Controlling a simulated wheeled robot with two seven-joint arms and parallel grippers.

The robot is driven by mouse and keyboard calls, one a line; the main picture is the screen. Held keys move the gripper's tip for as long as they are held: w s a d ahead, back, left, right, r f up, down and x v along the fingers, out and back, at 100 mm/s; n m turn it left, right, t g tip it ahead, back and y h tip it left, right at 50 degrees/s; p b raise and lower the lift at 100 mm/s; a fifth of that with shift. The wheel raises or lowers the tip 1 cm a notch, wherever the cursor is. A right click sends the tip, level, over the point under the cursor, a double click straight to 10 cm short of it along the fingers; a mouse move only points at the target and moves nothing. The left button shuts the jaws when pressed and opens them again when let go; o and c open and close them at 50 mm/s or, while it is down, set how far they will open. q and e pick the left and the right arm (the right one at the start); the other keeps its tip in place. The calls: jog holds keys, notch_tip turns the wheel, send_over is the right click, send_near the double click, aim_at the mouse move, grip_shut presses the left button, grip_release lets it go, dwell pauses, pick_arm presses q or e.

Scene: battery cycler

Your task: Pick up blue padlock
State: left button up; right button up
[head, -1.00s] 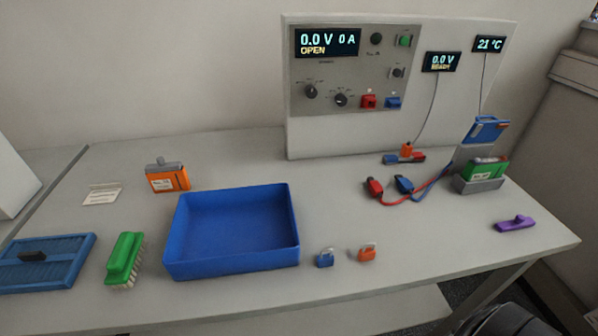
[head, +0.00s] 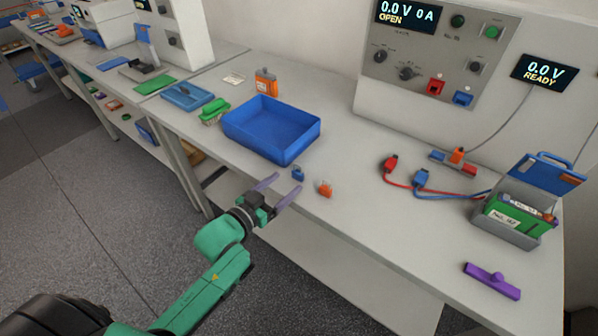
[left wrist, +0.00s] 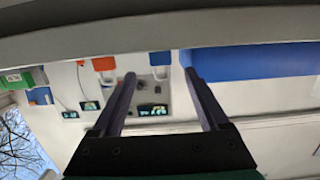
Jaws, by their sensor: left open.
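The blue padlock (head: 298,174) stands on the bench near its front edge, just in front of the blue bin. An orange padlock (head: 324,189) stands to its right. My left gripper (head: 281,189) is open and empty at the bench's front edge, its two purple fingers pointing toward the blue padlock, which looks a little beyond the fingertips. In the left wrist view, the blue padlock (left wrist: 160,58) shows between the fingers and the orange padlock (left wrist: 104,63) left of them. My right gripper is not in view.
The blue bin (head: 262,141) stands close behind the padlock. Red and blue clamp leads (head: 420,178), a green battery in a grey holder (head: 511,218) and a purple piece (head: 492,281) are to the right. The bench front between padlocks and purple piece is clear.

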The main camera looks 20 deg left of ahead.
aim_at(296, 174)
pick_arm(q)
jog(key=p+x, duration=0.1)
jog(key=x, duration=0.5)
jog(key=shift+w+d, duration=0.15)
jog(key=shift+w, duration=0.15)
jog(key=shift+w+f, duration=0.25)
jog(key=shift+s+r, duration=0.1)
jog(key=shift+s, duration=0.05)
jog(key=c, duration=1.2)
grip_shut()
jog(key=shift+r, duration=0.1)
